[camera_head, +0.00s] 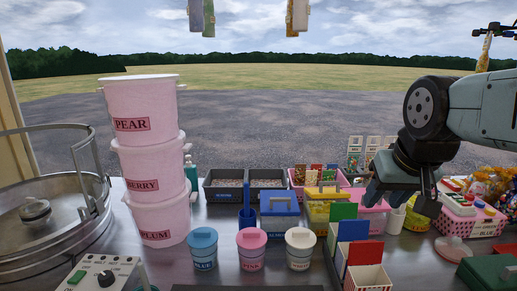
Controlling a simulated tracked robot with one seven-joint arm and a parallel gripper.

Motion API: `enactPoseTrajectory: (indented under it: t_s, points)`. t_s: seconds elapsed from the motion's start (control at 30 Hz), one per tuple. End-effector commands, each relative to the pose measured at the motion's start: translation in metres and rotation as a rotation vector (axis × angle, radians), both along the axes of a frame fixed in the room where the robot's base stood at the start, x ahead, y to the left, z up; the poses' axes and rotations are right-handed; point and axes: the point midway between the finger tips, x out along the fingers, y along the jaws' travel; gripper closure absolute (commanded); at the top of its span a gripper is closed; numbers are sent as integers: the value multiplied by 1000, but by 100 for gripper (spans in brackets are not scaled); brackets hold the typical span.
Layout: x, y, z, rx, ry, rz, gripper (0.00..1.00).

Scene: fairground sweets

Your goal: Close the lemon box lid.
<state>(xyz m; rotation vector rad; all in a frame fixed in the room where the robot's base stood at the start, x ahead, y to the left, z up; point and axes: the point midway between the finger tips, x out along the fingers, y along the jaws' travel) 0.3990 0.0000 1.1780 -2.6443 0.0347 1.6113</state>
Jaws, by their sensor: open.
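A yellow box (318,216), which I take for the lemon box, stands on the metal counter right of a blue box. A yellow lid-like top with a raised handle shows on it. I cannot tell whether this lid is fully down, and I cannot read the box's label. A green panel in front hides its lower right part. My gripper (402,203) points down to the right of the yellow box, above and in front of a pink box (372,224). Its two fingers are apart, with nothing seen held between them.
A blue box (279,227) stands left of the yellow one. Striped cartons with upright coloured panels (366,252) stand in front. Lidded tubs (251,258), stacked pink buckets (150,167) and a metal pan (60,205) fill the left. A pink tray (458,227) is at right.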

Motion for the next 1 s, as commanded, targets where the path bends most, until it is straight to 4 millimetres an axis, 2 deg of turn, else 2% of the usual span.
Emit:
enactPoseTrajectory:
  t_s: [0.17, 0.37, 0.47, 0.63, 1.0]
  points:
    - [-8, 0, -3, -26, -15, 40, 57]
    - [0, 0, 1, -30, -13, 43, 76]
    - [15, 0, 8, -31, -6, 41, 85]
    - [55, 1, 21, -34, 6, 41, 100]
    - [147, 1, 36, -37, 32, 41, 100]
